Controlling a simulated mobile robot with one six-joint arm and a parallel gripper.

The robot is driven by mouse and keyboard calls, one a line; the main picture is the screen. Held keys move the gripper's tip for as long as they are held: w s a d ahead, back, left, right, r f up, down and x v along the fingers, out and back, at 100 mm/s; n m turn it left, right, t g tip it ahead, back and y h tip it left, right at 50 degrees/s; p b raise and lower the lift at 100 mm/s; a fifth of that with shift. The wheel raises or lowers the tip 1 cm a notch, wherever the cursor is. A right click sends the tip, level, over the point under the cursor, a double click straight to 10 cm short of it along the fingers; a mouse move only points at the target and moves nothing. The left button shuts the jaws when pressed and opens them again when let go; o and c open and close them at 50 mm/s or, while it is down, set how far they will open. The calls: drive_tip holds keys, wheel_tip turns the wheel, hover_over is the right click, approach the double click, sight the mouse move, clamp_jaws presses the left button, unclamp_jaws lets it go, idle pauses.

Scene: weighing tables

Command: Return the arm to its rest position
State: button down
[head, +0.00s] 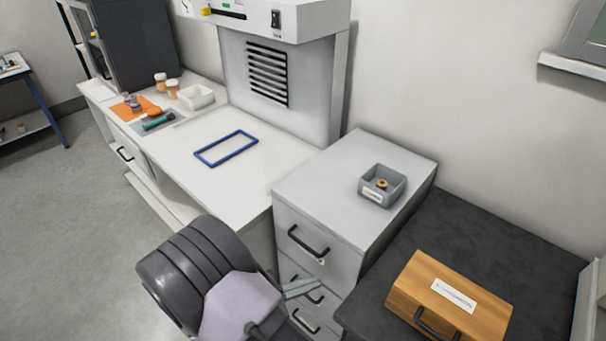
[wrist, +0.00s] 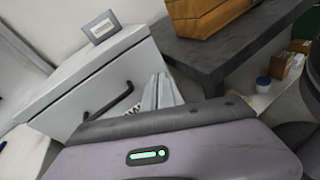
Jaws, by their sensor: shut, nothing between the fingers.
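My gripper (head: 301,287) shows in the head view in front of the grey drawer cabinet, low and left of the dark table. Its pale grey fingers point right and are together with nothing held. In the wrist view my gripper (wrist: 162,92) also looks closed and empty, with the cabinet front behind it. My dark arm and lilac wrist fill the lower middle of the head view. I cannot tell whether the fingers touch the cabinet.
The drawer cabinet (head: 340,170) has black handles and carries a grey bin (head: 383,197) holding a small item. A wooden box (head: 425,281) stands on the dark table (head: 480,225). A blue frame (head: 226,134) lies on the white bench (head: 235,175). Open floor (head: 70,220) is at left.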

drive_tip(key=s+d+r+m+g+y, duration=0.3)
drive_tip(key=s+d+r+m+g, duration=0.15)
drive_tip(key=r+m, duration=0.2)
drive_tip(key=s+d+r+m+g+y, duration=0.3)
drive_tip(key=d+r+m+g+y, duration=0.1)
drive_tip(key=d+r+m, duration=0.25)
drive_tip(key=s+a+r+m+t+y, duration=0.1)
drive_tip(key=s+r+m+t+y, duration=0.5)
drive_tip(key=r+m, duration=0.5)
drive_tip(key=m+t+y, duration=0.1)
drive_tip(key=y, duration=0.1)
drive_tip(key=shift+s+a+r+y, duration=0.15)
drive_tip(key=shift+a+r+y, duration=0.1)
drive_tip(key=shift+r+y, duration=0.15)
